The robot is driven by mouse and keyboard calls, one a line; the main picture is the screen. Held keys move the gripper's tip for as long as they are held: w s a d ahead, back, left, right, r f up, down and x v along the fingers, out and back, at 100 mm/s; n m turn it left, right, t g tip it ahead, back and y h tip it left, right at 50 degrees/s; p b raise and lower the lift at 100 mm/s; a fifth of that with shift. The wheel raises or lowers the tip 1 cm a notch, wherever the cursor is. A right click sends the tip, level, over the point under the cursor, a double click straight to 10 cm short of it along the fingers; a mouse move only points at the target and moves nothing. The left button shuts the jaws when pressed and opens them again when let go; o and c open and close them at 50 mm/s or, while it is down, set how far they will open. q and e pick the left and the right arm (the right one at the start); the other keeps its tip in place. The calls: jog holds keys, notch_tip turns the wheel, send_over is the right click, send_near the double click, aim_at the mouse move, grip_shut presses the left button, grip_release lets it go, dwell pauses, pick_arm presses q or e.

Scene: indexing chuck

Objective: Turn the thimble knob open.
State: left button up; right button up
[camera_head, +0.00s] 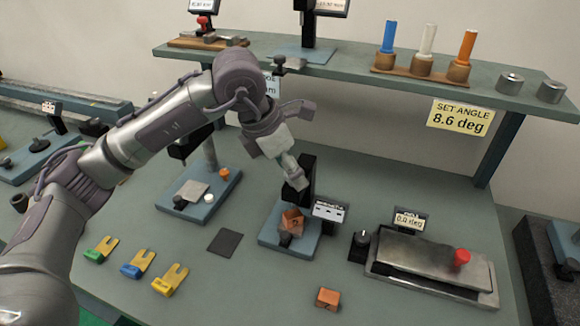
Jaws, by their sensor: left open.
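A small device with a blue base (268,238), a black upright and an orange-brown block (292,219) stands in the middle of the bench. A white display (329,211) is on its right. My left gripper (293,172) is open above this device, pointing down at the top of its black upright; contact cannot be told. A black round knob (359,244) sits at the left end of a long metal plate fixture (430,255), well right of and below the gripper. Which of these parts is the thimble knob is not clear. My right gripper is not seen.
A red knob (462,257) tops the plate fixture, whose display reads about 0.0 deg. An orange block (328,298) lies in front. Forked tags (137,264) and a dark square pad (225,242) lie left. A shelf (340,65) with a "SET ANGLE 8.6 deg" sign (460,117) spans behind.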

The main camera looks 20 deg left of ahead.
pick_arm(q)
jog(key=shift+r, duration=0.1)
jog(key=v, duration=1.2)
